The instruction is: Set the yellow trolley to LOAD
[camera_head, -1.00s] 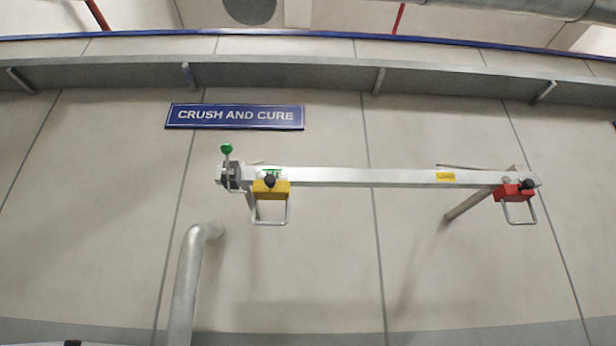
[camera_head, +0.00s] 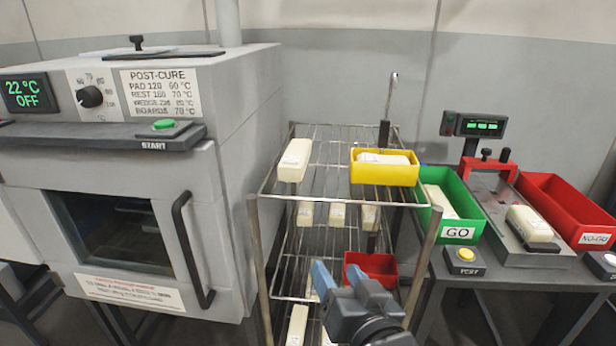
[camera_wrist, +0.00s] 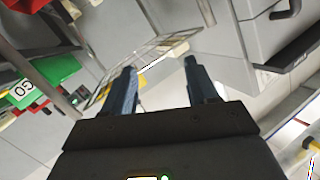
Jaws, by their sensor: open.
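The yellow trolley is in neither current view. A second ago the head view showed it at the left end of a silver wall rail, under a "CRUSH AND CURE" sign, near a green-knobbed lever. No LOAD marking is readable in any frame. My gripper (camera_head: 340,270) is in front of the wire rack in the head view, with its blue fingers apart. In the wrist view my gripper (camera_wrist: 161,66) is open, with nothing between its fingers.
A wire rack (camera_head: 268,190) holds pale blocks, a yellow bin (camera_head: 385,179) and a red bin (camera_head: 371,265). A grey oven (camera_head: 240,120) stands left. A green GO bin (camera_head: 458,233) and red NO-GO bin (camera_head: 590,240) sit on a bench at right.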

